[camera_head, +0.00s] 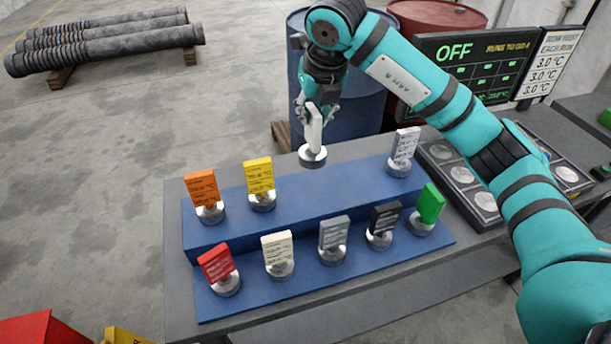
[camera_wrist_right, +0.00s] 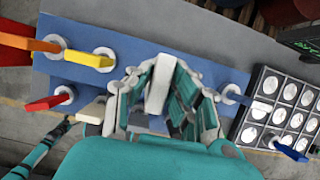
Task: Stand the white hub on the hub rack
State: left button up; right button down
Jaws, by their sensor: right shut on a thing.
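My right gripper (camera_head: 318,112) is shut on a white hub (camera_head: 313,135), a pale tag on a round metal base. The hub is upright, at the back edge of the blue hub rack (camera_head: 330,208), between the yellow and the back-right pale hub. I cannot tell whether its base touches the rack. In the right wrist view the hub (camera_wrist_right: 158,85) shows edge-on between the fingers, its base hidden. A thin teal arm, apparently my left, reaches in at the lower left there; its gripper (camera_wrist_right: 66,124) is too small to read.
The upper step holds an orange hub (camera_head: 203,190), a yellow hub (camera_head: 260,180) and a pale hub (camera_head: 404,150). The lower step holds red (camera_head: 216,265), cream (camera_head: 278,252), grey, black and green hubs. A dark tray (camera_head: 470,180) lies right; a blue barrel (camera_head: 355,105) stands behind.

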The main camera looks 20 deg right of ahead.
aim_at(312, 149)
jog(key=shift+w+f+p, duration=0.2)
jog(key=shift+f+p, duration=0.15)
jog(key=shift+f, duration=0.35)
jog(key=f, duration=0.1)
jog(key=s+f+p, duration=0.1)
jog(key=f, duration=0.1)
jog(key=shift+f, duration=0.2)
jog(key=shift+w+f, duration=0.1)
jog(key=shift+f, duration=0.25)
jog(key=shift+w+f, duration=0.15)
jog(key=shift+f, duration=0.45)
notch_tip(312, 149, down, 2)
jog(key=shift+f+p, duration=0.1)
jog(key=shift+p, duration=0.5)
jog(key=shift+f, duration=0.25)
pick_arm(q)
notch_tip(312, 149, up, 3)
jog(key=shift+w+f, duration=0.1)
